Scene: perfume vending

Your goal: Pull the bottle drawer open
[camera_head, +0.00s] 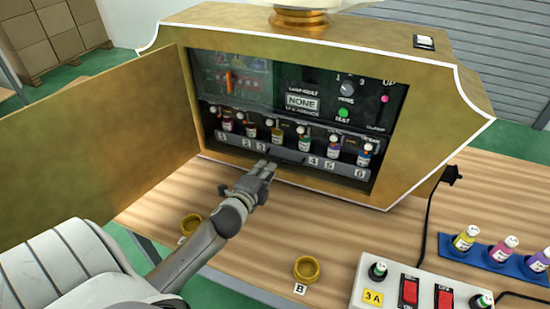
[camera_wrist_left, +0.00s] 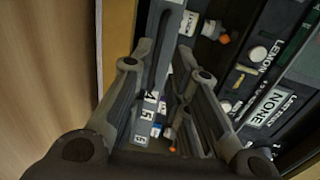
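The bottle drawer (camera_head: 317,164) is the grey tray with numbered labels in the lower part of the gold machine's open front. Several small bottles stand in a row behind its front, and it sits inside the machine's opening. A dark bar handle (camera_head: 287,155) runs along the middle of the drawer front. My left gripper (camera_head: 266,164) is at the left part of this handle. In the left wrist view, the left gripper's fingers (camera_wrist_left: 163,50) are apart, with a dark bar of the drawer front between them. Contact is unclear. My right gripper does not show.
The machine's gold door (camera_head: 90,140) stands swung open at the left. Gold rings (camera_head: 306,269) lie on the wooden table. A white switch box (camera_head: 425,285) and a blue bottle rack (camera_head: 490,254) are at the lower right.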

